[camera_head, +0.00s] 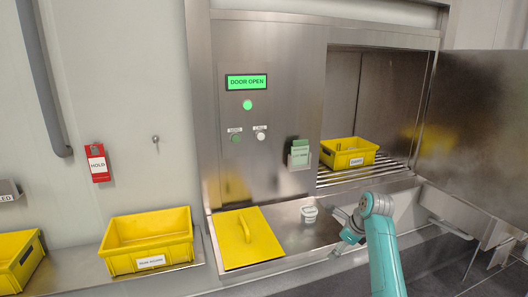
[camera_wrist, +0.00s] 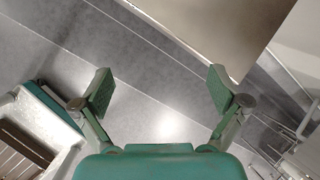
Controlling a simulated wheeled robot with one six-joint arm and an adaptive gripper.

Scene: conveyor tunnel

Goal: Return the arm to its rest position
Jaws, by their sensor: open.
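My gripper (camera_wrist: 160,90) is open and empty in the wrist view, its two green fingers spread over a grey surface. In the head view my teal arm reaches up from the bottom right. Its end (camera_head: 345,232) is in front of the steel ledge, just right of a small white container (camera_head: 310,214). The fingers are hard to make out there. The arm appears bent and extended toward the tunnel front.
A yellow bin (camera_head: 347,157) sits on rollers inside the tunnel. Its steel door (camera_head: 475,125) stands open at right; the display (camera_head: 247,82) reads "DOOR OPEN". A yellow lid (camera_head: 235,250) lies on the ledge. Yellow bins (camera_head: 150,246) (camera_head: 12,275) stand at left.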

